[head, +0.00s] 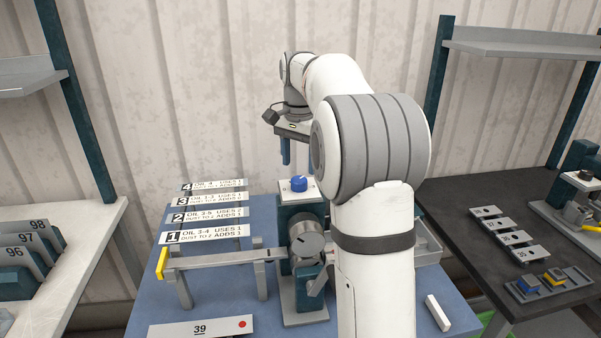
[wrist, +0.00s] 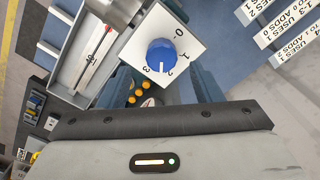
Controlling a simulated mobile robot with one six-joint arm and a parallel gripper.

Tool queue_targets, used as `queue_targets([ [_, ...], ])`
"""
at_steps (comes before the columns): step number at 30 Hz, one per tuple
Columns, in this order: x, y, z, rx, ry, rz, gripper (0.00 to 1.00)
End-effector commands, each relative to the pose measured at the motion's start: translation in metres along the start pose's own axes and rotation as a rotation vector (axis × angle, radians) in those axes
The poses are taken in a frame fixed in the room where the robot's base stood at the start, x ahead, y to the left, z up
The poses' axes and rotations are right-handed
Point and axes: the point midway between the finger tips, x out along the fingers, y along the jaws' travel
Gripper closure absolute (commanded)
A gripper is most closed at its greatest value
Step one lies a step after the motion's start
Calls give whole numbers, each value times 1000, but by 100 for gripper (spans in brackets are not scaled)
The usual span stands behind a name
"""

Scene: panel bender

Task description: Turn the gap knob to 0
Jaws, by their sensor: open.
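The gap knob (head: 299,184) is a round blue knob on a white dial plate (wrist: 153,30), on top of the bender's dark teal post. It also shows in the wrist view (wrist: 161,55), where the plate carries the numbers 0, 1, 2 and 3. The knob's white mark appears to point close to 2. My gripper (head: 286,153) hangs above and slightly left of the knob in the head view, with its blue finger pointing down. It is open and apart from the knob.
The bender's grey round drum (head: 307,238) stands below the knob. A plate marked 39 (head: 200,329) lies in front. A grey tray (head: 428,243) is partly hidden behind my arm.

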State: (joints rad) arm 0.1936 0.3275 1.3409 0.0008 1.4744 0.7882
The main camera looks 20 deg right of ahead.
Motion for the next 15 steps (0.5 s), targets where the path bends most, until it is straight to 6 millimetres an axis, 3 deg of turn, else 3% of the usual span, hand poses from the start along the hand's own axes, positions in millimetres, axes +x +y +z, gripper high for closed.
queue_targets([
  [6,-27,1,0,0,-1,1,41],
  [15,-31,1,1,0,-2,2,41],
])
